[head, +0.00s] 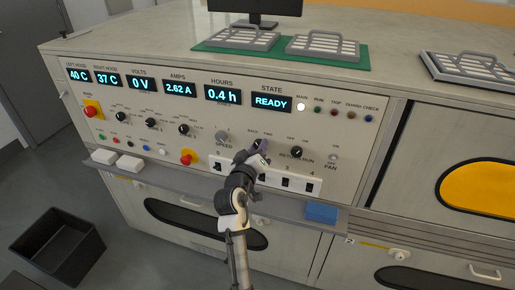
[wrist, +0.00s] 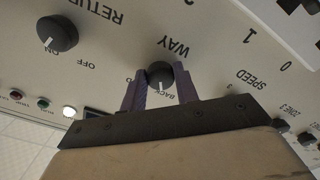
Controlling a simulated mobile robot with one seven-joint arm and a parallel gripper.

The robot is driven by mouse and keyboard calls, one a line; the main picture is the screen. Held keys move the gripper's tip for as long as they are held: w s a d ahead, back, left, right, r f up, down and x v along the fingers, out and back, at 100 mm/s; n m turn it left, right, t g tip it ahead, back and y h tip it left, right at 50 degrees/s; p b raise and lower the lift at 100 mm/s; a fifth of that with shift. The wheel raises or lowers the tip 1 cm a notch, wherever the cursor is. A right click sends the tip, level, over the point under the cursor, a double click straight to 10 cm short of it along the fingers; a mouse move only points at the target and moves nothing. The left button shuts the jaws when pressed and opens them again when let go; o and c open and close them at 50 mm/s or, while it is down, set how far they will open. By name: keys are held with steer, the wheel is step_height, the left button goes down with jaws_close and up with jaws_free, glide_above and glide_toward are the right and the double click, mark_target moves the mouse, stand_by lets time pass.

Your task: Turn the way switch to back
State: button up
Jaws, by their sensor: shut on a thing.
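The way switch is a round black knob (wrist: 160,74) in the wrist view, under the upside-down word WAY. My gripper (wrist: 161,84) has its two purple fingers on either side of the knob and is shut on it. A white mark on the knob's lower edge points down and slightly right, toward the BACK label (wrist: 180,87). In the head view my gripper (head: 260,148) reaches the panel just below the BACK and FWD labels and covers most of the knob.
The return knob (wrist: 57,34) is beside the way switch in the wrist view. The speed knob (head: 222,137) is left of my gripper in the head view. A blue block (head: 321,212) sits on the ledge. The state display (head: 271,102) reads READY.

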steer(key=o, duration=1)
steer(key=b+v, duration=0.3)
steer(key=v, duration=1.1)
steer(key=shift+b, duration=0.3)
steer(key=shift+w, duration=0.1)
